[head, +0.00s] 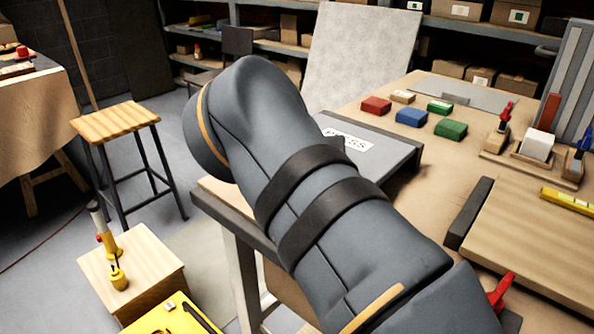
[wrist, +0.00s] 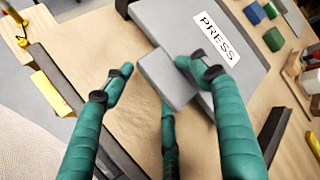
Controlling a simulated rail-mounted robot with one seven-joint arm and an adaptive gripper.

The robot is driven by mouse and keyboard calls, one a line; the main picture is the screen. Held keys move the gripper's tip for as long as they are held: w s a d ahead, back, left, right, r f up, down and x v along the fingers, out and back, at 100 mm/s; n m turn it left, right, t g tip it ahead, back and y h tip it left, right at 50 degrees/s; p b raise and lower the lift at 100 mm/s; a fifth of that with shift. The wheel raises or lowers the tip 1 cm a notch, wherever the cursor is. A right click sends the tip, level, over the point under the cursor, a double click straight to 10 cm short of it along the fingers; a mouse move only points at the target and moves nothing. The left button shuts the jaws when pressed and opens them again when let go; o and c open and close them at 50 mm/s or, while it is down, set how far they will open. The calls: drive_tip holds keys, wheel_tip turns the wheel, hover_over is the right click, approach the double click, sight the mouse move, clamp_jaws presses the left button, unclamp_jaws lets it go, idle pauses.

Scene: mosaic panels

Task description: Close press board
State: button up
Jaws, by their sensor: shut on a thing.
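The press board (head: 405,152) is a grey panel with a white PRESS label, on the workbench in the head view. My arm covers its near left part. In the wrist view the board (wrist: 185,25) fills the top middle, and a grey tab (wrist: 165,80) sticks out from its near edge. My gripper (wrist: 162,70) has green fingers around this tab, with the right fingertip against it and one finger beneath. The left fingertip looks apart from the tab. In the head view my arm hides most of the gripper. The board's exact tilt is hard to tell.
Coloured blocks (head: 412,117) lie behind the board on the workbench. A red-handled clamp (head: 502,125) and a wooden panel (head: 535,235) with a dark bar along its left side are to the right. A stool (head: 115,122) stands at the left.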

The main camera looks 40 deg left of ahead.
drive_tip(key=v, duration=0.8)
drive_tip(key=shift+f+x, duration=0.2)
drive_tip(key=shift+x, duration=2.8)
drive_tip(key=shift+s+d, duration=0.1)
drive_tip(key=shift+s, duration=0.05)
